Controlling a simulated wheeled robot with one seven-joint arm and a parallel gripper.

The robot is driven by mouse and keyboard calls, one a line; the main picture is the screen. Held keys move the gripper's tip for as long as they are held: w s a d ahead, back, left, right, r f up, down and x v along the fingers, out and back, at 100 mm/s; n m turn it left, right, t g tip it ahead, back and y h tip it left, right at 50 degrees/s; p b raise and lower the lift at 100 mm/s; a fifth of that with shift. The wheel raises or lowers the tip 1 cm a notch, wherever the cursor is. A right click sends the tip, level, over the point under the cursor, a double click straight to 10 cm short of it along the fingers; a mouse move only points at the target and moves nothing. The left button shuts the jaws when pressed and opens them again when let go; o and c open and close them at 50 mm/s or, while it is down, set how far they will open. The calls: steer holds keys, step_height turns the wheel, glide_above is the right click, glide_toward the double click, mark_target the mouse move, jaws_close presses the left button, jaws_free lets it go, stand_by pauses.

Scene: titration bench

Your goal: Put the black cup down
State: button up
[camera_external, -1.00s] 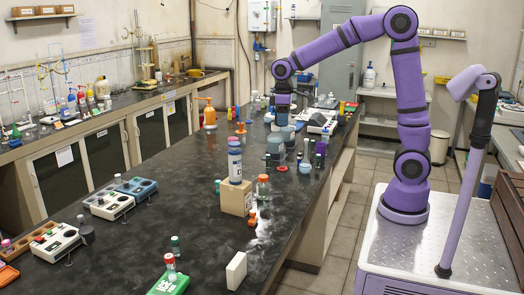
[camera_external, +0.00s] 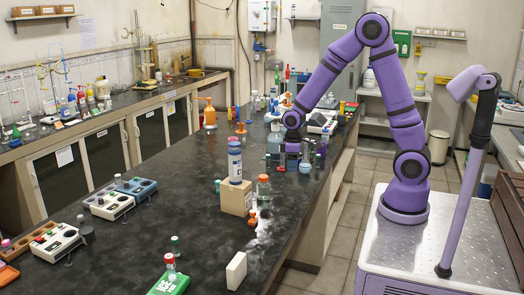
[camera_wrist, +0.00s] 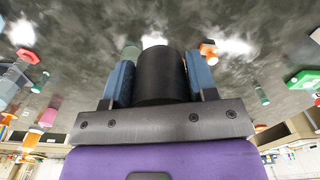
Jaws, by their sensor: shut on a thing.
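The black cup (camera_wrist: 160,76) shows as a dark cylinder in the wrist view, between the two blue fingers of my gripper (camera_wrist: 160,80), which is shut on it. In the camera_external view my gripper (camera_external: 292,150) points down at the far right part of the dark bench (camera_external: 180,200), close to its surface and among several small vessels. The cup is hard to make out there, and I cannot tell whether its base touches the bench.
Close to my gripper stand a grey-blue bottle (camera_external: 274,141) and a pale blue cup (camera_external: 305,168). Nearer the camera, a blue-and-white bottle (camera_external: 235,160) stands on a cardboard box (camera_external: 236,198) beside a red-capped jar (camera_external: 264,189).

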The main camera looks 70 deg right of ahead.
mark_target(290, 211)
step_height(290, 211, down, 19)
steer(key=shift+r, duration=0.2)
stand_by(0.5)
steer(key=shift+f, duration=0.1)
steer(key=o, duration=0.9)
